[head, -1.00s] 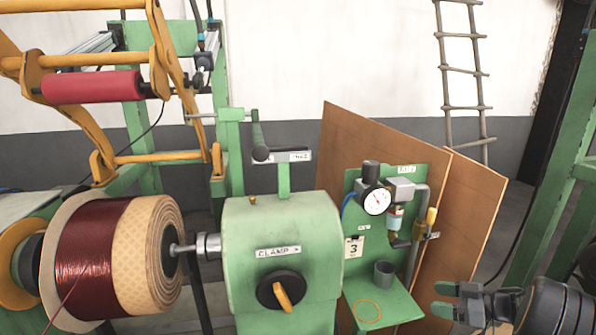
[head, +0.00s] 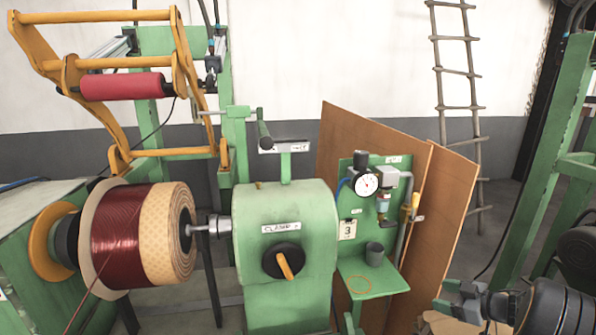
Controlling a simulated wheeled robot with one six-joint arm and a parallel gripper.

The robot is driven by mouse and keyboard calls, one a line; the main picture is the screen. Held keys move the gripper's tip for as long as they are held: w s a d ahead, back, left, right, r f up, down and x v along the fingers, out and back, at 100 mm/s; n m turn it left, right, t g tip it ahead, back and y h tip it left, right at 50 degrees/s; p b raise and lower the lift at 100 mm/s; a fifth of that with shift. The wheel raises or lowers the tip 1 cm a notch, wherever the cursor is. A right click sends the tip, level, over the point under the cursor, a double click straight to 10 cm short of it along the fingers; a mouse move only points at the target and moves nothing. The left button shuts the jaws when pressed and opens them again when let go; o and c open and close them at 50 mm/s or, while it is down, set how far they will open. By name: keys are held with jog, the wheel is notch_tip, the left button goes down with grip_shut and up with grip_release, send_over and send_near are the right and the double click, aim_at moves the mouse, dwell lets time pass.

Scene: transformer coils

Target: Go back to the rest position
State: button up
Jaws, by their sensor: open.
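My gripper (head: 447,301) is at the lower right of the head view, its fingers pointing left. It is open, and I see nothing between its fingers. It is apart from the green shelf (head: 385,284), which stands to its left. My arm runs off the right edge of the picture. The coil (head: 130,236) of red wire sits on the winding machine at the left, with its tan wrapped end at the tailstock's tip. The green tailstock (head: 285,215) with the CLAMP label and a black knob with an orange lever (head: 283,262) stands in the middle.
A gauge (head: 366,184) and a small grey cup (head: 374,250) are at the green panel and shelf. Brown boards (head: 440,190) lean behind them. A ladder (head: 458,100) leans on the wall. A green frame (head: 548,130) stands at the right. A red roller (head: 122,86) hangs upper left.

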jog(key=d+m+h, duration=0.1)
jog(key=w+d+f+m+t+h, duration=0.1)
jog(key=d+h, duration=0.1)
jog(key=d+f+m+h, duration=0.1)
jog(key=d+h, duration=0.1)
jog(key=shift+w+t, duration=0.4)
jog(key=d+m+h, duration=0.2)
jog(key=h, duration=0.1)
jog(key=d+h, duration=0.1)
jog(key=shift+s+r+m+h, duration=0.2)
jog(key=shift+r+m+h, duration=0.1)
jog(key=shift+m+h, duration=0.1)
jog(key=s+a+r+m+g+h, duration=0.3)
jog(key=s+a+m+g, duration=0.5)
jog(key=s+a, duration=0.55)
jog(key=s+a+r+n+y, duration=0.1)
jog(key=s+a, duration=0.3)
jog(key=a, duration=0.5)
jog(key=s+a+r+n+y, duration=0.2)
jog(key=s+a+r+y, duration=0.1)
jog(key=a, duration=0.6)
jog(key=shift+s+r+n, duration=0.3)
jog(key=shift+s+r, duration=0.1)
jog(key=shift+r, duration=0.25)
